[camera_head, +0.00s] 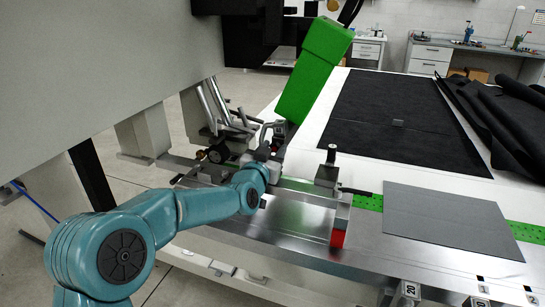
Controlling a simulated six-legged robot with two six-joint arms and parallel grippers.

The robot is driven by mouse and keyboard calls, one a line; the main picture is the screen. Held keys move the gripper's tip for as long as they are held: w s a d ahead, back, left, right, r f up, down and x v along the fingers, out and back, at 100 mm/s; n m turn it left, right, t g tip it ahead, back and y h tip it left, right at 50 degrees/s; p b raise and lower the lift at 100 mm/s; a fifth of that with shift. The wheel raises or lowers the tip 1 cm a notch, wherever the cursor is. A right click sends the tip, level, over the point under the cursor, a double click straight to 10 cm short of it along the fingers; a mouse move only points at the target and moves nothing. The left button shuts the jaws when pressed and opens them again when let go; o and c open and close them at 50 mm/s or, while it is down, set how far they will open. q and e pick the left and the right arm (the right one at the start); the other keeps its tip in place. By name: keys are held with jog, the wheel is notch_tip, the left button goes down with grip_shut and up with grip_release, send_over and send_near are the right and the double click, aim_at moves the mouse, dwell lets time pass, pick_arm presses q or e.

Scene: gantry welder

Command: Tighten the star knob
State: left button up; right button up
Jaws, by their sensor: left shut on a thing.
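My left arm comes in from the lower left, and its gripper (272,150) is at the welding head's lower fittings, below the green housing (315,70). The gripper is shut on a small part there, most likely the star knob, which the jaws and wrist mostly hide. I cannot make out the knob's shape or how far it is turned. A dark round knob or wheel (217,153) shows to the left of the gripper, apart from it. My right gripper is not in view.
A metal clamp block with a black top knob and red foot (338,236) stands right of the gripper. Black cloth (390,110) covers the back. The large grey gantry beam (90,60) fills the upper left.

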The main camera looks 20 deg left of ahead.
pick_arm(q)
jog(key=o, duration=1.1)
jog(key=shift+c, duration=0.2)
jog(key=s+b, duration=0.2)
jog(key=s, duration=1.4)
jog(key=shift+s+a+b, duration=0.15)
jog(key=shift+a+b, duration=0.1)
jog(key=shift+b, duration=0.15)
